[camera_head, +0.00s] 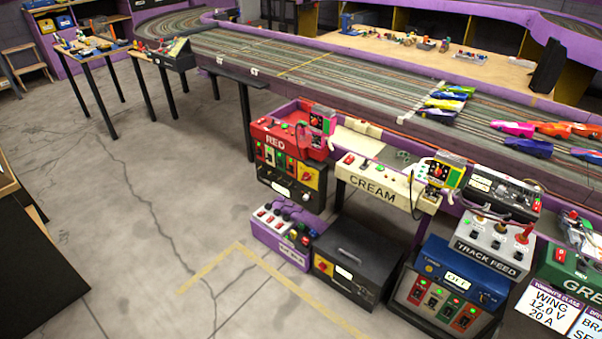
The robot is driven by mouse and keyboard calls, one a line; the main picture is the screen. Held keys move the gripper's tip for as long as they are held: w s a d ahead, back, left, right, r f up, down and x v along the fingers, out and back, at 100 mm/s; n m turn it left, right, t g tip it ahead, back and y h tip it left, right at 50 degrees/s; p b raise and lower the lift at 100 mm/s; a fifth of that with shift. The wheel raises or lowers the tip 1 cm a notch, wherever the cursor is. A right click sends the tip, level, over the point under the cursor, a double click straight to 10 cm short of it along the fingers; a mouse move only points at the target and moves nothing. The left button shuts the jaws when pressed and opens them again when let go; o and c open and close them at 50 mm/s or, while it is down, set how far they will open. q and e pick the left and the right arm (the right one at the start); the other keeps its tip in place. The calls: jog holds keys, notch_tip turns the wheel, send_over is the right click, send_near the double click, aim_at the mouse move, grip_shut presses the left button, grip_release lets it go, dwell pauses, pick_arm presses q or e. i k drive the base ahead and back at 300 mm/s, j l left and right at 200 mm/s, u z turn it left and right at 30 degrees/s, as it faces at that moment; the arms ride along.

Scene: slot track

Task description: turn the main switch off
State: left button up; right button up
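No label reading "main switch" is legible, so I cannot tell which control it is. A red-on-yellow rotary switch (324,269) is on the front of the black floor box (352,277). Another red-on-yellow switch (308,175) is on the black panel under the red RED station (280,140). The grey TRACK FEED box (487,262) has several toggles on top. Neither of my grippers is in view.
The CREAM station (372,188) and green station (562,268) line the track (330,75). A purple switch box (283,237) stands on the floor. Small tables (90,50) are at the back left. The grey floor (130,210) at left is mostly clear; a dark object (40,260) edges it.

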aim_at(306, 176)
jog(key=i+j+z, duration=0.1)
jog(key=i+j, duration=0.15)
jog(key=i+j+z, duration=0.1)
jog(key=i+j, duration=0.15)
jog(key=j, duration=0.2)
jog(key=i+j+z, duration=0.1)
jog(key=j, duration=0.25)
jog(key=i+j+z, duration=0.1)
jog(key=i+j, duration=0.25)
jog(key=i+j+z, duration=0.15)
jog(key=j, duration=0.3)
